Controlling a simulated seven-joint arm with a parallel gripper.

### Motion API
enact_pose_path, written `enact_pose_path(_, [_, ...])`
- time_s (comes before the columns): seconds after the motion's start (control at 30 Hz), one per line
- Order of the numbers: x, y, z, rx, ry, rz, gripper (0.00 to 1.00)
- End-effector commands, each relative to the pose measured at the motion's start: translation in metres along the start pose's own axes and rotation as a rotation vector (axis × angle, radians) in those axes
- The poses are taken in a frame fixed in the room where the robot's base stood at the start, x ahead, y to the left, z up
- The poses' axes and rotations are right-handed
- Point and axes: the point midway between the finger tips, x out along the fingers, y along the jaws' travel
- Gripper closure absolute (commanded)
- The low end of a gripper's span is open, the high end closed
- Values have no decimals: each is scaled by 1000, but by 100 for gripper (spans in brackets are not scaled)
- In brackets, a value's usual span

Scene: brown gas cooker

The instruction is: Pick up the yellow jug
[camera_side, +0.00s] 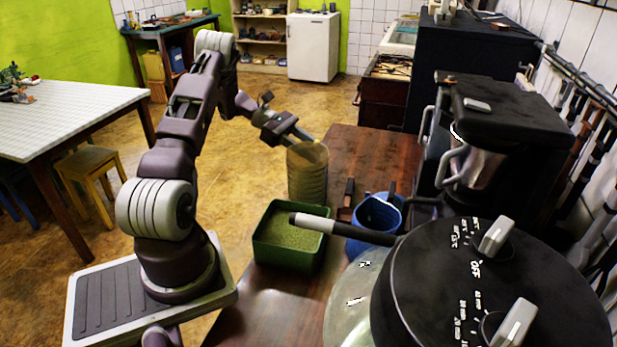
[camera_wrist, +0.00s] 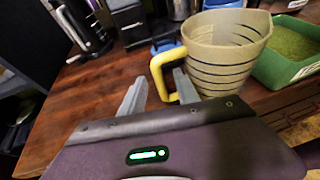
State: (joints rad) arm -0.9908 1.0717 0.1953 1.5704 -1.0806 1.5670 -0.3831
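The yellow jug (camera_side: 307,175) stands upright on the wooden counter, just behind the green box in the side view. In the wrist view it is a pale yellowish cup with dark rings (camera_wrist: 222,52) and a bright yellow handle (camera_wrist: 163,72) on its left. My gripper (camera_side: 306,137) is at the jug's upper rim in the side view. In the wrist view its two grey fingers (camera_wrist: 160,80) are apart, with the handle between and just beyond their tips. The right fingertip overlaps the handle in the picture; contact cannot be told.
A green box of granular stuff (camera_side: 291,237) is beside the jug. A blue pot (camera_side: 377,216) and a small dark wooden item (camera_side: 347,198) stand to its right. A black coffee machine (camera_side: 505,110) is farther right. The counter's left part is bare in the wrist view (camera_wrist: 85,98).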

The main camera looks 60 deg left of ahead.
Motion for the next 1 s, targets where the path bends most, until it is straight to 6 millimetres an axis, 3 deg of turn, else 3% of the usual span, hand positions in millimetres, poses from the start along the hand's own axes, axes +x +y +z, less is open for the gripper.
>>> enact_pose_path(0.2, [40, 0, 6, 2, 2, -4, 62])
enact_pose_path(0.47, [45, 0, 6, 4, 3, -1, 62])
enact_pose_path(0.67, [45, 0, 6, 5, 4, -2, 99])
enact_pose_path(1.0, [45, 0, 6, 5, 4, -2, 100])
